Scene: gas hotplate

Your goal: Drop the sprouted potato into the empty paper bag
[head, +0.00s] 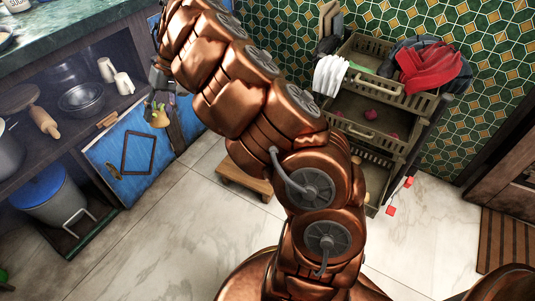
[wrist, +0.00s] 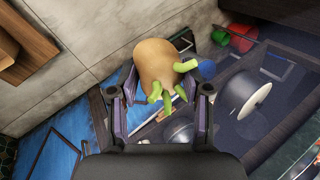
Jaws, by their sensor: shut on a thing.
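The sprouted potato (wrist: 158,62) is tan with several green sprouts and sits between the fingers of my gripper (wrist: 160,88) in the wrist view. My gripper is shut on it. In the head view my gripper (head: 161,100) is at the upper left, in front of the blue cabinet door, with the potato (head: 160,119) hanging just below it, off the floor. I cannot make out a paper bag in either view.
The open blue door (head: 128,155) and the shelves with pots and bowls (head: 82,98) are close to the gripper. A low wooden stool (head: 245,182) stands on the tiles. A drawer rack (head: 372,125) stands at the back right. Pale floor at the lower left is clear.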

